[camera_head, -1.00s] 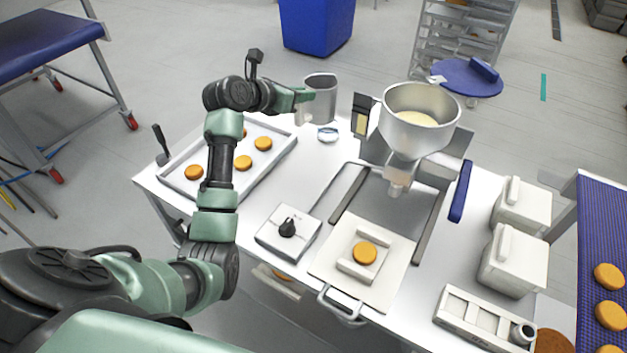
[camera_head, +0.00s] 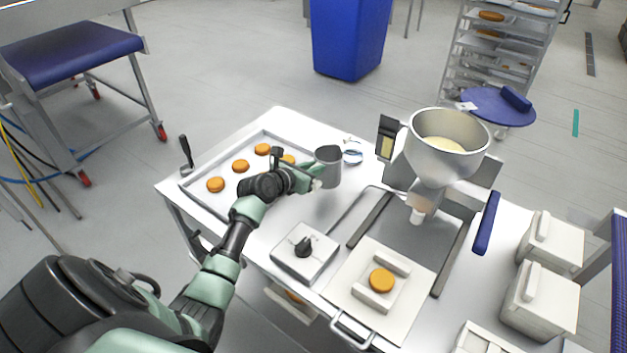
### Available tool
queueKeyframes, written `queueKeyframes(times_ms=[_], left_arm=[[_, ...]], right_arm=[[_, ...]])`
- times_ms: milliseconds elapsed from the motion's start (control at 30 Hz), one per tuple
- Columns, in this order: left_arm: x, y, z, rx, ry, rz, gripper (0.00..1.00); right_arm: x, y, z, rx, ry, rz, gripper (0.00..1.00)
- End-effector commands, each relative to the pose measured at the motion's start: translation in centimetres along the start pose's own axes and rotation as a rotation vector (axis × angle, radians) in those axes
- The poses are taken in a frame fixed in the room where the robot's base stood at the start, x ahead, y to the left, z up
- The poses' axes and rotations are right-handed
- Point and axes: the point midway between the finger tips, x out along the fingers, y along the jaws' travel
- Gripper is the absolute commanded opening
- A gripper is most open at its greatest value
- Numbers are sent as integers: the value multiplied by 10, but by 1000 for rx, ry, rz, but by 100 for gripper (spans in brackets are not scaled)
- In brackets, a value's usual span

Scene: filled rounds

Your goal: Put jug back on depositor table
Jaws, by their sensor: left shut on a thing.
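The grey metal jug (camera_head: 328,166) is upright near the middle of the white depositor table (camera_head: 292,212), right of the baking tray. My left gripper (camera_head: 312,178) is shut on the jug at its left side, where the handle is mostly hidden by the fingers. I cannot tell whether the jug's base touches the table top. My right gripper does not show.
A tray (camera_head: 203,196) of orange rounds lies to the left. The depositor hopper (camera_head: 447,147) stands to the right. A scale-like box with a black knob (camera_head: 304,247) is in front, and a ladle (camera_head: 352,156) lies behind the jug.

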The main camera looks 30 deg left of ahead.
Motion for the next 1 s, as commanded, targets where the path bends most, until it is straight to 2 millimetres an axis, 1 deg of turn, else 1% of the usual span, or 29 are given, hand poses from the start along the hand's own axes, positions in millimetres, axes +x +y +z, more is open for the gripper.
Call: queueKeyframes(times_ms=[200, 300, 700, 733, 800, 1000], left_arm=[[12, 1, -30, 1, 2, 0, 0], [15, 1, -38, -1, 1, 1, 0], [17, 0, -43, -2, 0, 1, 0], [17, 0, -43, -2, 1, 1, 23], [17, 0, -43, -1, 1, 1, 40], [17, 0, -43, -1, 1, 1, 40]], right_arm=[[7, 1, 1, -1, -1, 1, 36], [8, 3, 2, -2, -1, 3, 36], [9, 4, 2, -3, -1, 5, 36], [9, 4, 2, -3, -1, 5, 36], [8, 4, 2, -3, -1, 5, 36], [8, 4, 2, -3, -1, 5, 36]])
